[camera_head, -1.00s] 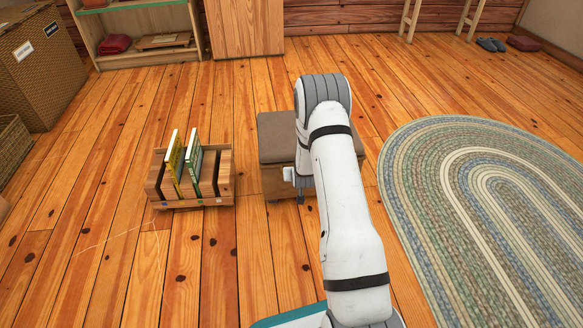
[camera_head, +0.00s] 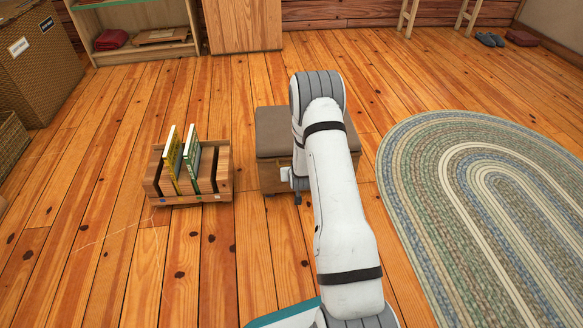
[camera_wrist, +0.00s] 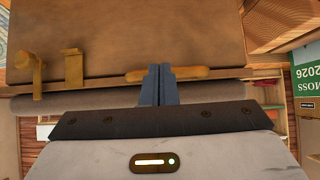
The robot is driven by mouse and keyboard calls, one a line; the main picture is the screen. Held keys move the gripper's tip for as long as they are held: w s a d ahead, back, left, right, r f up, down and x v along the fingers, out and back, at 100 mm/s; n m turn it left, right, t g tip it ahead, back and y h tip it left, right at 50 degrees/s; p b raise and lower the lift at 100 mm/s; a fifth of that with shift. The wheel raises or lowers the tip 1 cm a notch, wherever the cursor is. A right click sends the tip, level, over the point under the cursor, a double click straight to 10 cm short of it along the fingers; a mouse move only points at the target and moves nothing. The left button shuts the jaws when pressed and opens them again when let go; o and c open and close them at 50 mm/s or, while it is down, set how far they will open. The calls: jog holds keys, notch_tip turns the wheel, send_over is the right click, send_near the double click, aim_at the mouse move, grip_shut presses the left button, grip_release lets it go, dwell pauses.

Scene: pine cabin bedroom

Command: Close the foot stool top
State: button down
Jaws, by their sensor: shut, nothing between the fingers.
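The foot stool (camera_head: 274,178) is a wooden box with a grey-brown padded top (camera_head: 273,133), partly hidden behind my arm in the head view. The top looks about level over the box; I cannot tell whether a small gap remains. In the wrist view, the stool's wooden face (camera_wrist: 140,35) fills the upper part, with a tan bar-like piece (camera_wrist: 170,74) on its lower edge and a grey rounded edge (camera_wrist: 60,102) below. My gripper (camera_wrist: 160,70) is shut and empty, its fingertips at the tan piece; contact is unclear.
A wooden rack (camera_head: 187,197) with upright books stands left of the stool. An oval braided rug (camera_head: 420,165) lies to the right. A wicker basket (camera_head: 40,65) and a shelf unit (camera_head: 150,50) stand at the back left. Bare floor lies between.

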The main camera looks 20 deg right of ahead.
notch_tip(320, 180, up, 4)
jog(key=s+a+f+p, duration=0.2)
jog(key=s+f+p, duration=0.25)
jog(key=s, duration=0.35)
jog(key=s+a+r+g+p, duration=0.15)
jog(key=r+p, duration=0.45)
jog(key=r, duration=0.8)
jog(key=s+a+r+n+y+p, duration=0.15)
jog(key=r+p, duration=0.35)
jog(key=r, duration=0.9)
jog(key=s+a+r+g+p, duration=0.1)
jog(key=a+r+p, duration=0.35)
jog(key=r, duration=0.95)
jog(key=s+a+r+g+p, duration=0.2)
jog(key=s+r+p, duration=0.7)
jog(key=s+r, duration=0.4)
jog(key=s+a+r+n+g+p, duration=0.1)
jog(key=s+r+p, duration=0.8)
jog(key=r, duration=1.2)
jog(key=s+g, duration=0.1)
jog(key=s, duration=0.3)
jog(key=shift+s+a+g+y+p, duration=0.2)
jog(key=shift+a+g+y+p, duration=0.15)
jog(key=shift+p, duration=0.05)
